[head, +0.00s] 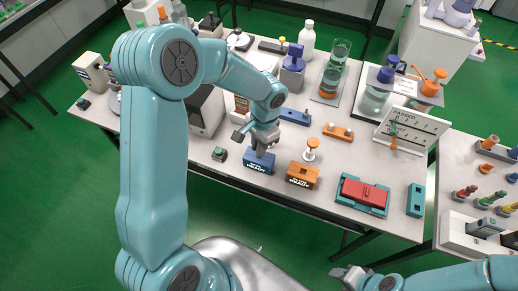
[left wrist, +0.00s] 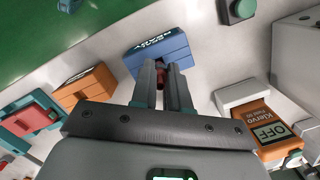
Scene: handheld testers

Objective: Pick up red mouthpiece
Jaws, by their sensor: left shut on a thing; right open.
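My left gripper (head: 263,150) is low over a blue block (head: 258,164) with white lettering, at the table's front edge. In the left wrist view its fingers (left wrist: 161,70) are shut on a small dark red piece, the red mouthpiece (left wrist: 160,77), just at the near side of the blue block (left wrist: 158,54). I cannot tell whether the piece still touches the block. The fingers hide most of it, and I cannot make it out in the head view. My right gripper (head: 343,273) is open and empty at the bottom, away from the table.
An orange lettered block (head: 303,176) stands right of the blue one, then a red case (head: 364,194) in a teal tray. Bottles and a sign stand further back.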

